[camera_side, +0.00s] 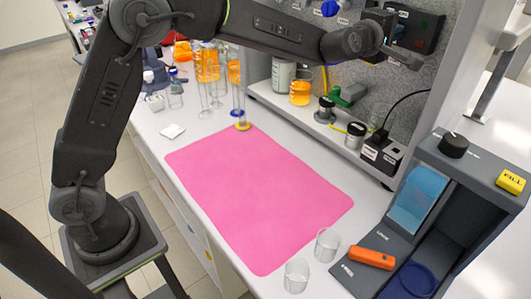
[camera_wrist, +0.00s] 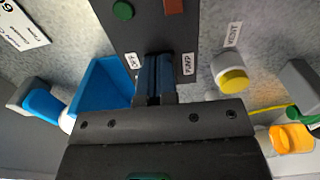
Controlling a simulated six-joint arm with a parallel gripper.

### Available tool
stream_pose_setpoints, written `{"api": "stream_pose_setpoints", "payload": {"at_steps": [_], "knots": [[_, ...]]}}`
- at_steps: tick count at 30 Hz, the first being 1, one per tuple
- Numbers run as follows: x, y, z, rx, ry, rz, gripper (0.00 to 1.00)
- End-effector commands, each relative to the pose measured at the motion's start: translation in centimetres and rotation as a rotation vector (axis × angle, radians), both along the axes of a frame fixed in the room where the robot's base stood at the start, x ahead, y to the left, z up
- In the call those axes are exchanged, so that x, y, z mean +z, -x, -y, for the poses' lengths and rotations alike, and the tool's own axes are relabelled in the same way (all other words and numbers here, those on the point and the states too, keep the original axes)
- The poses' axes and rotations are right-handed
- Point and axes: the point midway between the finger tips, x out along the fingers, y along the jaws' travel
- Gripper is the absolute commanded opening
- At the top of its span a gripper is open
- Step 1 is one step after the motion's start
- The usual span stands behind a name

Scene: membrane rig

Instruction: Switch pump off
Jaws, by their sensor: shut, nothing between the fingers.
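A dark control box (camera_side: 418,33) is fixed to the grey back panel at the upper right of the side view. In the wrist view its dark face (camera_wrist: 125,38) carries a green round button (camera_wrist: 123,11), a reddish part (camera_wrist: 173,6) and a white label reading PUMP (camera_wrist: 187,63). My gripper (camera_side: 404,58) is in front of this box, with its fingers shut and empty. In the wrist view the gripper (camera_wrist: 155,82) is between the PUMP label and another small white label (camera_wrist: 132,61). The fingers cover that part of the face, so any switch there is hidden, and I cannot tell whether they touch it.
A knob with a yellow end (camera_wrist: 232,78) sits by a VENT label (camera_wrist: 233,34). A blue part (camera_wrist: 102,88) is at the left. Below are a shelf with jars, a black socket box (camera_side: 382,153) with a cable, a pink mat (camera_side: 255,195) and two clear beakers (camera_side: 327,245).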

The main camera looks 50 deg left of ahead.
Motion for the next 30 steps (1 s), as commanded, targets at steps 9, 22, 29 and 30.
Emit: {"api": "stream_pose_setpoints", "payload": {"at_steps": [9,22,29,30], "knots": [[0.0,-0.2,0.0,0.001,0.000,0.000,0.00],[0.1,2.1,0.0,0.000,-0.001,0.000,0.00],[0.1,3.9,0.0,0.000,0.000,0.000,0.00],[0.1,4.2,0.0,0.000,0.000,0.001,0.00]]}}
